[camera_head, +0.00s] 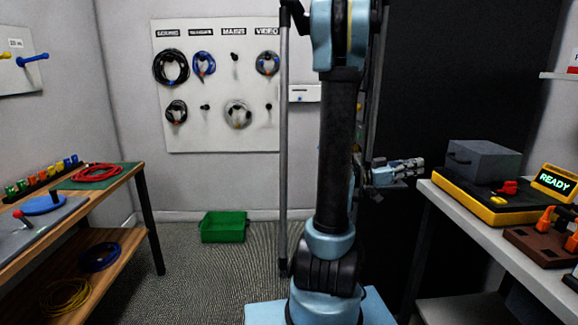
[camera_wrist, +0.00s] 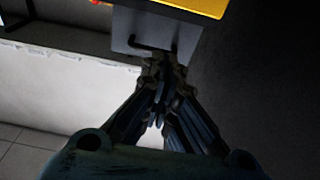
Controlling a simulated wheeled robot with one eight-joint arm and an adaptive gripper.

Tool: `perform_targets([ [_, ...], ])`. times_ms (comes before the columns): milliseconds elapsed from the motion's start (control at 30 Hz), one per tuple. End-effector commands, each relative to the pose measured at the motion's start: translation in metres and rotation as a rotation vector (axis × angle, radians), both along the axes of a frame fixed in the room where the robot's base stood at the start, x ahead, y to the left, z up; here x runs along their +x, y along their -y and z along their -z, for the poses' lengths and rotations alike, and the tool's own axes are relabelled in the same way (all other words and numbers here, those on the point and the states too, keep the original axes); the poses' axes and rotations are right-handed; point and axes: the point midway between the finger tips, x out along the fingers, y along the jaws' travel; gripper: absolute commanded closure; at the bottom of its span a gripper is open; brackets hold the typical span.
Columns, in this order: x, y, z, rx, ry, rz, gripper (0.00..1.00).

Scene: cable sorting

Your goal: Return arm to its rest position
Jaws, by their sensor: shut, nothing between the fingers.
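My gripper (camera_head: 405,170) shows in the head view to the right of my arm column, pointing right toward the right-hand bench. It is shut and empty. In the wrist view my gripper (camera_wrist: 165,78) has its fingers together, with the grey box (camera_wrist: 150,32) beyond the fingertips. My arm (camera_head: 335,150) stands tall in the middle of the head view and hides part of the wall behind it. In the head view my gripper appears near the left edge of the right-hand bench, and I cannot tell how far apart they are.
The right bench (camera_head: 520,262) holds a yellow-edged tester (camera_head: 495,207) with a READY display (camera_head: 553,181). The left wooden bench (camera_head: 100,205) holds a red cable (camera_head: 97,172). A green bin (camera_head: 223,227) is on the carpet. Cables hang on the wall board (camera_head: 218,85).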

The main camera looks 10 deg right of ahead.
Motion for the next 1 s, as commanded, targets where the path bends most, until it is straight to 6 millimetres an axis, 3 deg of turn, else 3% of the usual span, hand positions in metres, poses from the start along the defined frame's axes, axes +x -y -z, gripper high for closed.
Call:
perform_targets([
  [233, 0.000, -0.012, 0.022, 0.176, -0.089, -0.021, 1.00],
  [467, 0.003, -0.044, 0.060, 0.444, -0.255, -0.105, 1.00],
  [767, 0.002, -0.108, 0.109, 0.760, -0.498, -0.303, 1.00],
  [1000, -0.005, -0.174, 0.142, 0.973, -0.702, -0.535, 1.00],
])
